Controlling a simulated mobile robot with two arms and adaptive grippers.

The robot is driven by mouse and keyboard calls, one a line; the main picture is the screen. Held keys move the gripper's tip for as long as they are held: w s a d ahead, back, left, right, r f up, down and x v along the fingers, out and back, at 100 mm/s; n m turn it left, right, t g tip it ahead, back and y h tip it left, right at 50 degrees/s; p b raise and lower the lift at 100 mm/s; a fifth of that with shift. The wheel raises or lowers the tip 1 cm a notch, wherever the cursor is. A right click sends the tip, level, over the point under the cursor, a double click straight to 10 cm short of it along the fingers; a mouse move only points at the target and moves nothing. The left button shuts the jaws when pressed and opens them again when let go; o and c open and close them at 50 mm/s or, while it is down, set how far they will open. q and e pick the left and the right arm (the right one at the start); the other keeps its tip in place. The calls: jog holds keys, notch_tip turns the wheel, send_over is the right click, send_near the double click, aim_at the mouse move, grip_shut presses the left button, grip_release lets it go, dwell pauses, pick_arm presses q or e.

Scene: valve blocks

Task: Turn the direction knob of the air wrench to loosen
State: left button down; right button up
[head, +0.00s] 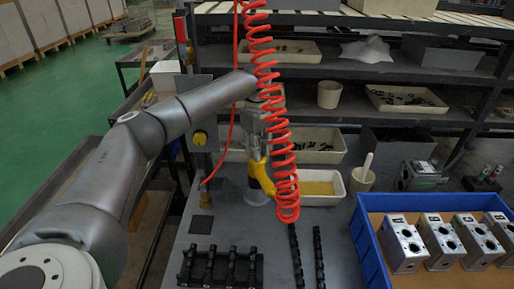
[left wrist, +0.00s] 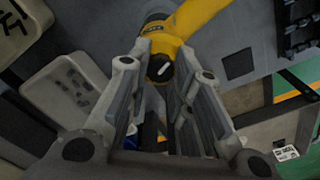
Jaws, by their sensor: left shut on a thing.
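The yellow air wrench (head: 262,178) stands on the grey table under a red coiled hose. In the left wrist view the air wrench (left wrist: 194,20) shows its dark round direction knob (left wrist: 160,68), which has a white mark set at a slant. My left gripper (left wrist: 166,52) comes in from above, with its two fingers on either side of the knob and closed on the wrench at the knob. In the head view my left gripper (head: 258,145) is partly hidden by the hose. My right gripper is not in view.
The red coiled hose (head: 262,70) hangs in front of my left gripper. A blue crate (head: 367,236) with several metal valve blocks stands at the right. A black rack (head: 220,267) and black rods lie in front. A white cup with a pestle (head: 362,178) stands beside the wrench.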

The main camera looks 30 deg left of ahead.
pick_arm(q)
jog(key=n+p, duration=0.1)
jog(key=n, duration=0.3)
jog(key=shift+r, duration=0.1)
jog(key=n+p, duration=0.1)
jog(key=n, duration=0.3)
jog(key=shift+n, duration=0.3)
jog(key=n, duration=0.4)
jog(key=shift+n+p, duration=0.3)
jog(key=shift+n, duration=1.8)
jog(key=shift+p, duration=0.3)
jog(key=c, duration=1.3)
grip_release()
jog(key=shift+o, duration=0.2)
